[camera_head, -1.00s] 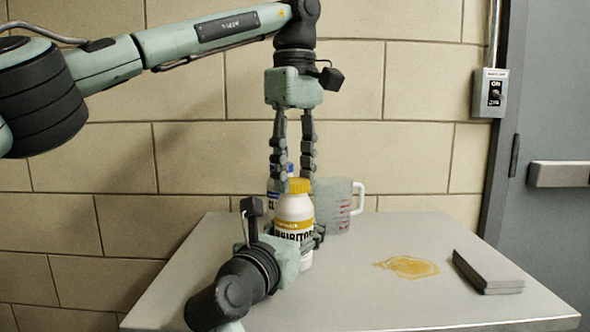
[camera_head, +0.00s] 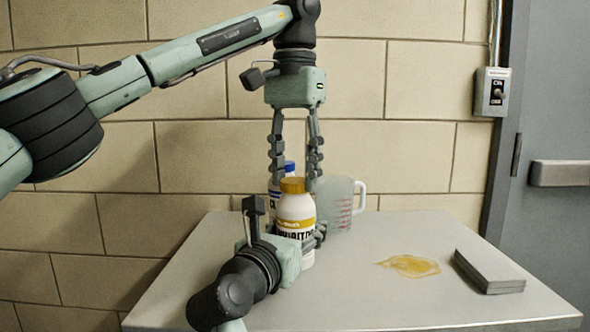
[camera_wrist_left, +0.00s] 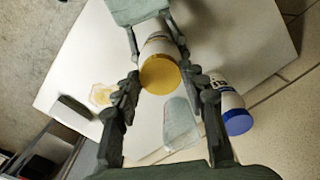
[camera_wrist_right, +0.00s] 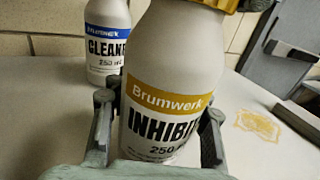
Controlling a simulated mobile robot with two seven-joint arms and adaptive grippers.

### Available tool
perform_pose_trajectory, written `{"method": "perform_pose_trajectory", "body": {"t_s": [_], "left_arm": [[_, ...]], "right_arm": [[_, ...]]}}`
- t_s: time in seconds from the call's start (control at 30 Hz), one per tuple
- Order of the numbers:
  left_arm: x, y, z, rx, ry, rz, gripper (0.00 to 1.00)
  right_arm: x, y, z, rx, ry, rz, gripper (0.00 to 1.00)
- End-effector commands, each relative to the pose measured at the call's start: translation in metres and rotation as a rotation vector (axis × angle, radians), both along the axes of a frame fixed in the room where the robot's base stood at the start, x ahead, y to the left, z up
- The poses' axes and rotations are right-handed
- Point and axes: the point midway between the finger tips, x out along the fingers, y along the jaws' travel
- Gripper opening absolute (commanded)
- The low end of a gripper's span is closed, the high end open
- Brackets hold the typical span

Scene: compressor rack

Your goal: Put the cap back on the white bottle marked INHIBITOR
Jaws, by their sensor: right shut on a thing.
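The white INHIBITOR bottle (camera_head: 297,209) with a yellow band stands near the middle of the table; it fills the right wrist view (camera_wrist_right: 175,60). The yellow cap (camera_head: 292,185) sits on its mouth and shows from above in the left wrist view (camera_wrist_left: 160,74); how tightly it is seated I cannot tell. My right gripper (camera_wrist_right: 160,135) is shut around the bottle's body, low down. My left gripper (camera_head: 295,180) points down over the bottle. Its fingers (camera_wrist_left: 163,88) are apart on either side of the cap, with visible gaps, and hold nothing.
A white CLEANER bottle with a blue cap (camera_wrist_left: 238,122) stands close behind. A clear measuring jug (camera_head: 338,205) is behind to the right. A yellow spill (camera_head: 408,265) and a grey stacked block (camera_head: 488,271) lie on the table's right side (camera_head: 440,300). A block wall is behind.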

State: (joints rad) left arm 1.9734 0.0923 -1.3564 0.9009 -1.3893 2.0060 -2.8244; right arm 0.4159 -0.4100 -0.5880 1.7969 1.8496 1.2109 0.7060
Motion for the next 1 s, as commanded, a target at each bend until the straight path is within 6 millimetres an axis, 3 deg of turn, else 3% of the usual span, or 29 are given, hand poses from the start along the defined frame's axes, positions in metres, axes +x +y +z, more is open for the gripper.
{"method": "perform_pose_trajectory", "body": {"t_s": [0.17,0.43,0.73,1.0], "left_arm": [[0.000,0.000,0.001,-0.001,-0.001,0.001,0.62],[0.000,0.000,0.002,0.001,-0.001,0.002,0.62],[0.000,0.000,0.038,0.003,-0.003,0.004,0.62],[0.000,0.000,0.045,0.001,-0.001,0.001,0.62]], "right_arm": [[0.000,0.000,-0.001,0.000,0.002,0.000,0.00],[0.000,0.000,-0.001,0.000,0.002,0.000,0.00],[0.000,0.000,-0.001,0.000,0.002,0.000,0.00],[0.000,0.000,-0.001,0.000,0.001,0.000,0.00]]}}
